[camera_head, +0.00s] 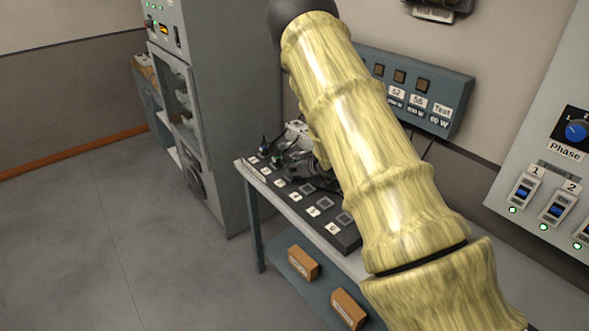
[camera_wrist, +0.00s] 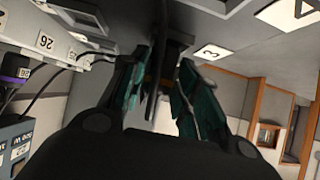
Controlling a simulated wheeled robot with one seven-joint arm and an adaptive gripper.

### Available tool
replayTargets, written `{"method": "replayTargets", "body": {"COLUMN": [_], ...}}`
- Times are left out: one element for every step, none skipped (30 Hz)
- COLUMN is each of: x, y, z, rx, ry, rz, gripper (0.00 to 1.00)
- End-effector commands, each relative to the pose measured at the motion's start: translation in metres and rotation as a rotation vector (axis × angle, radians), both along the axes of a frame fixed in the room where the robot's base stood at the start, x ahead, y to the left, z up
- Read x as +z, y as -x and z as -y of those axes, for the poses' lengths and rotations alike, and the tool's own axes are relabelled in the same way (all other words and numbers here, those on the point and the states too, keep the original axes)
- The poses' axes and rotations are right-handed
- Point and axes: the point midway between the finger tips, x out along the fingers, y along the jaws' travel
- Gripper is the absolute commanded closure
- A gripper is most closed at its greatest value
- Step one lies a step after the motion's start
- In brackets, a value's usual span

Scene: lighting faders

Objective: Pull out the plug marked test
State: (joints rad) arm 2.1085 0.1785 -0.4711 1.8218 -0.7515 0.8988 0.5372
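The word Test shows on a white label (camera_head: 442,110) at the right end of a blue-grey wall box (camera_head: 455,125). My gripper (camera_head: 300,155) is over the far part of a black socket strip (camera_head: 345,240) on the bench, partly hidden by my arm. In the wrist view, its teal-padded fingers (camera_wrist: 164,72) stand a little apart. A dark upright thing (camera_wrist: 157,75) shows between them; I cannot tell whether they touch it or whether it is a plug. No plug with a readable test mark shows. Small upright plugs (camera_head: 264,144) stand at the strip's far end.
A grey cabinet (camera_head: 225,110) stands behind the bench (camera_head: 249,172). Brown boxes (camera_head: 303,262) lie on the lower shelf. A control panel (camera_head: 545,150) with switches is at the right. In the wrist view, a black cable (camera_wrist: 45,85) runs at the left. The floor at left is clear.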

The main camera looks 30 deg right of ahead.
Motion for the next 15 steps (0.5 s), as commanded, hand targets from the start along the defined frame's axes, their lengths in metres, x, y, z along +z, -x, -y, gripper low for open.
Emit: {"method": "replayTargets", "body": {"x": [0.0001,0.0003,0.0004,0.0005,0.0007,0.0010,0.0014,0.0018,0.0024,0.0030,0.0036,0.0044,0.0043,0.0039,0.0041], "y": [0.0001,0.0000,0.0000,0.0000,0.0000,0.0000,0.0000,-0.0001,0.0000,-0.0001,-0.0001,-0.0002,-0.0002,-0.0002,-0.0002], "z": [0.0003,0.0003,0.0004,0.0004,0.0004,0.0004,0.0005,0.0005,0.0006,0.0006,0.0007,0.0007,0.0008,0.0008,0.0007], "rx": [-0.001,-0.001,-0.001,-0.001,-0.001,-0.001,-0.001,-0.001,-0.001,-0.001,-0.001,-0.001,-0.001,-0.001,-0.001], "ry": [0.001,0.001,0.001,0.001,0.001,0.001,0.001,0.000,0.000,0.000,0.000,0.000,0.000,0.000,0.000], "rz": [0.000,0.000,0.000,0.000,0.000,0.000,0.000,0.001,0.001,0.001,0.001,0.001,0.001,0.001,0.001], "gripper": [0.97,0.97,0.97,0.97,0.97,0.97,0.97,0.97,0.97,0.97,0.97,0.97,0.97,0.97,0.97]}}
